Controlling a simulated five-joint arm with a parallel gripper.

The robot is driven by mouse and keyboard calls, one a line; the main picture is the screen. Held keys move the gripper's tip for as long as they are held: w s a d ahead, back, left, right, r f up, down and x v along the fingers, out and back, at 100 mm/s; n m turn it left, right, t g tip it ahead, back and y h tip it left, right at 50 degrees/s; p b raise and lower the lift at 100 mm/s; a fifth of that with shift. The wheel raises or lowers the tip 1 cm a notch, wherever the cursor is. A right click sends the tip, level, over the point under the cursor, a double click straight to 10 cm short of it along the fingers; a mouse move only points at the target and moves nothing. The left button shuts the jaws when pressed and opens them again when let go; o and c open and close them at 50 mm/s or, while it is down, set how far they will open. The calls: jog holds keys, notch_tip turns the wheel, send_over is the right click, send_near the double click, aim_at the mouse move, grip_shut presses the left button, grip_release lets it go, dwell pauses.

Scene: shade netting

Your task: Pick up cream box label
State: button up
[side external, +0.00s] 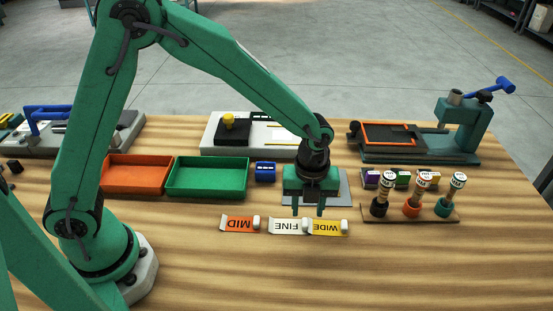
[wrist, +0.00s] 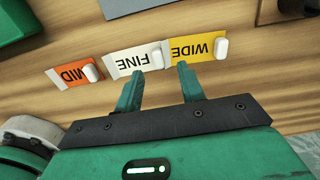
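The cream label marked FINE (side external: 286,226) lies flat on the wooden table between two others, with a small white tab at its right end. It also shows in the wrist view (wrist: 132,61), with its text upside down. The orange MID label (side external: 236,224) is to its left and the yellow WIDE label (side external: 326,228) is to its right. My gripper (side external: 308,214) is open and empty, pointing down above the labels. In the wrist view its two fingers (wrist: 160,76) are apart, near the right end of the cream label and the yellow label.
An orange tray (side external: 137,188) and a green tray (side external: 207,193) stand behind and left. A rack of stamps (side external: 411,217) stands to the right. A grey plate (side external: 333,202) lies behind my gripper. The front of the table is clear.

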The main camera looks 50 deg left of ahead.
aim_at(305, 222)
jog(key=shift+a+f, duration=0.1)
jog(key=shift+f, duration=2)
grip_shut()
